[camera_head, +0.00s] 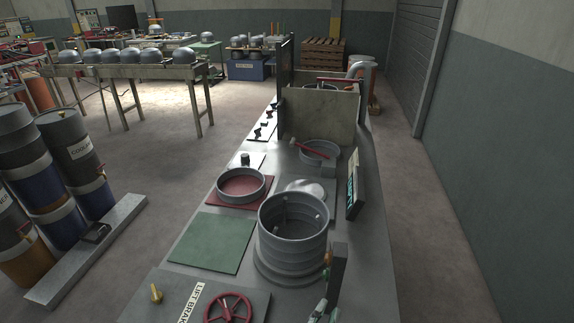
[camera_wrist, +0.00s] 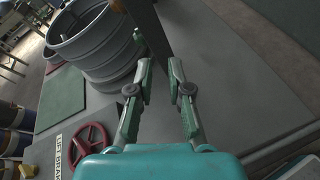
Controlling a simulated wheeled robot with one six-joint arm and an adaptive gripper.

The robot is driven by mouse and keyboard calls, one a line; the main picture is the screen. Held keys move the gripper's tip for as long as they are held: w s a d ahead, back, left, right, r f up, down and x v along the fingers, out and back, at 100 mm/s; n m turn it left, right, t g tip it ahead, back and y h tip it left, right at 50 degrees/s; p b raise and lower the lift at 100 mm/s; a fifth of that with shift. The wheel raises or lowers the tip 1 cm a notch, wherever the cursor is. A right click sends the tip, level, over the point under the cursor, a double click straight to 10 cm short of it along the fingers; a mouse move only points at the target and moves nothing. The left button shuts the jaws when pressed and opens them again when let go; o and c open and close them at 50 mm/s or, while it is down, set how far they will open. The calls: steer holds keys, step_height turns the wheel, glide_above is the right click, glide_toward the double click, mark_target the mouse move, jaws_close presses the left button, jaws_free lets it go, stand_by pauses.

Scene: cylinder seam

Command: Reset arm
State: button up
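My gripper (camera_wrist: 160,63) shows in the wrist view with its two teal and grey fingers apart and a gap between the tips. It looks open, and I see nothing clamped in it. A dark upright plate (camera_wrist: 151,30) stands just beyond the fingertips; I cannot tell whether they touch it. In the head view, the tip of my gripper shows at the lower edge, in front of the same dark plate (camera_head: 338,269). The large ribbed grey cylinder (camera_head: 292,239) stands on the bench left of the plate, and it also shows in the wrist view (camera_wrist: 95,45).
The grey bench (camera_head: 363,255) carries a green mat (camera_head: 211,242), a red wheel (camera_head: 229,308), a shallow round pan (camera_head: 241,187), a grey ring (camera_head: 320,151) and a small dark-framed display (camera_head: 353,184). Drums (camera_head: 72,158) stand left. The floor right of the bench is clear.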

steer(key=s+d+f+m+y, duration=0.1)
steer(key=f, duration=0.1)
steer(key=s+d+f+m+y, duration=0.1)
steer(key=d+f, duration=0.1)
steer(key=f, duration=0.1)
steer(key=s+d+f+m+y, duration=0.1)
steer(key=f, duration=0.2)
steer(key=shift+s+d, duration=0.15)
steer(key=shift+s, duration=0.1)
steer(key=s+d+f+m+y, duration=0.3)
steer(key=s+f+m, duration=0.2)
steer(key=s+m, duration=0.3)
steer(key=s+d+r+m+t, duration=0.1)
steer(key=s+d+r+m, duration=0.1)
steer(key=s+m, duration=0.6)
steer(key=s+d+r+m, duration=0.1)
steer(key=s+r+m, duration=0.1)
steer(key=s+m, duration=0.6)
steer(key=shift+s+d+r+m+t, duration=0.3)
steer(key=shift+s+d+t, duration=0.1)
steer(key=shift+s, duration=0.75)
